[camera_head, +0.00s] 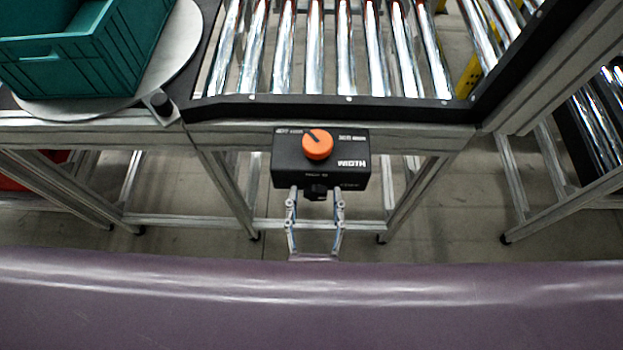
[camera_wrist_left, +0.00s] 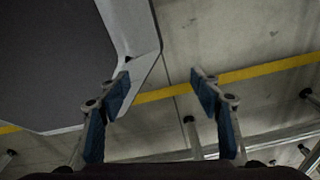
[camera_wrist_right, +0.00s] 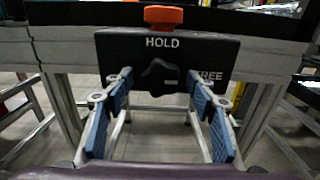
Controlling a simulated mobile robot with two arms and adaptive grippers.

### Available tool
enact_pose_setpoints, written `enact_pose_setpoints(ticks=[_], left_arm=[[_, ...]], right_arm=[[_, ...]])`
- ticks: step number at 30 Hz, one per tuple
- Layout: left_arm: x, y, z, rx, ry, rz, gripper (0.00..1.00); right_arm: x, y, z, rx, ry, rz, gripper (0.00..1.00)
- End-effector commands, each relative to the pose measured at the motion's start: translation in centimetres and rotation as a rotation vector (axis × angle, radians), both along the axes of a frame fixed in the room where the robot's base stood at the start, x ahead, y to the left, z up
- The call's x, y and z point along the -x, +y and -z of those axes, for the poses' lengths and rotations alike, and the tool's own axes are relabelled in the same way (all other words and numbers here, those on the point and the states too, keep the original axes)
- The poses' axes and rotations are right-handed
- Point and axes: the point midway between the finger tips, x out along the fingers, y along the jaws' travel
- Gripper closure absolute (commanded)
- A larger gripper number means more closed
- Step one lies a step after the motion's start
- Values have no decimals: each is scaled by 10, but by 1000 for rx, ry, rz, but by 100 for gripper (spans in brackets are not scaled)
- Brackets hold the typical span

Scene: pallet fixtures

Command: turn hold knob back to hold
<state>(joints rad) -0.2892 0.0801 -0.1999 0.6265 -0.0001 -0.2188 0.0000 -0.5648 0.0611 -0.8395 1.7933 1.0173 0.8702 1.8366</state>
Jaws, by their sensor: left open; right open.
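The hold knob is a black lobed knob (camera_wrist_right: 160,75) on the front face of the black control box (camera_wrist_right: 110,48). HOLD is printed above it and FREE to its right. A small light mark lies just right of its centre, on the FREE side. In the head view the knob (camera_head: 317,190) shows at the box's lower edge. My right gripper (camera_head: 316,203) is open in front of the box, one finger on each side of the knob; contact cannot be told. It also shows in the right wrist view (camera_wrist_right: 159,88). My left gripper (camera_wrist_left: 160,85) is open and empty above the floor.
An orange knob (camera_head: 318,144) sits on the box's top, by the word WIDTH. A roller conveyor (camera_head: 345,40) lies behind. A teal crate (camera_head: 80,60) stands on a round plate (camera_head: 183,40) at the left. The left wrist view shows floor with a yellow line (camera_wrist_left: 265,70).

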Motion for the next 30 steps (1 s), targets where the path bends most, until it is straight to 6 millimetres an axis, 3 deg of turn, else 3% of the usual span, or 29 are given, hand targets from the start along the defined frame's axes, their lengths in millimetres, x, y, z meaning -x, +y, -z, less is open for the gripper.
enact_pose_setpoints(ticks=[5, 8, 13, 19, 30], left_arm=[[-1, 1, 0, -1, -1, 0, 42], [9, 1, 0, -1, 11, 0, 42], [27, 2, 2, -4, 38, 0, 42], [24, 2, 2, -4, 34, 0, 42], [5, 0, -3, 0, 6, 0, 42]], right_arm=[[1, -1, 0, 1, 1, 0, 48], [1, -1, 0, 1, 0, 0, 49], [1, -1, 0, 1, 0, 0, 68], [0, -1, 0, 1, 0, 0, 90], [0, -1, -1, 64, -1, 1, 90]])
